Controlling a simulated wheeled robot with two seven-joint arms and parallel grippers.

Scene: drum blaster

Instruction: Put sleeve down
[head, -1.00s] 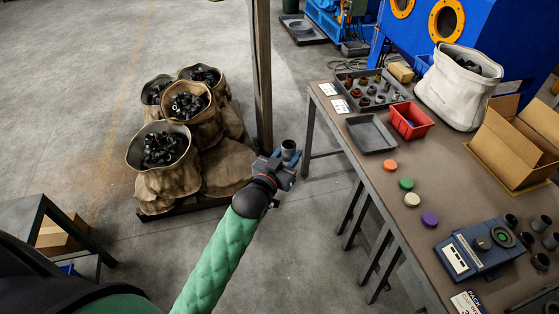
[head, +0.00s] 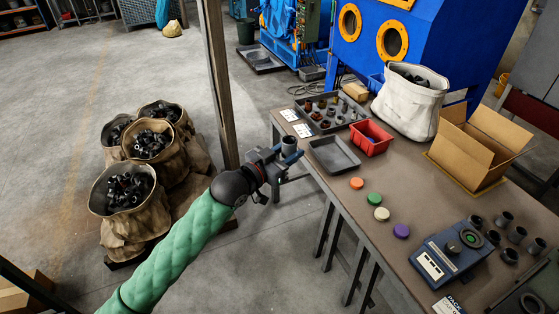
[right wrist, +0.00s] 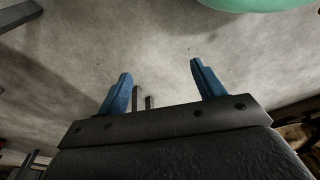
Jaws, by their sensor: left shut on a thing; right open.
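My left gripper (head: 283,156) is shut on a dark grey sleeve (head: 289,146), a short open-topped tube held upright. It is in the air just off the left edge of the workbench (head: 395,253), to the left of the grey tray (head: 334,155). Several similar sleeves (head: 517,234) stand at the bench's right side, near a blue device (head: 455,252). My right gripper (right wrist: 161,85) is open and empty in the right wrist view, with floor beyond its blue fingers. It does not show in the head view.
A red bin (head: 371,138), a parts tray (head: 331,112), a white sack (head: 409,105) and an open cardboard box (head: 477,147) are on the bench. Coloured discs (head: 374,199) lie along its middle. Sacks of black parts (head: 122,205) and a post (head: 216,80) stand left.

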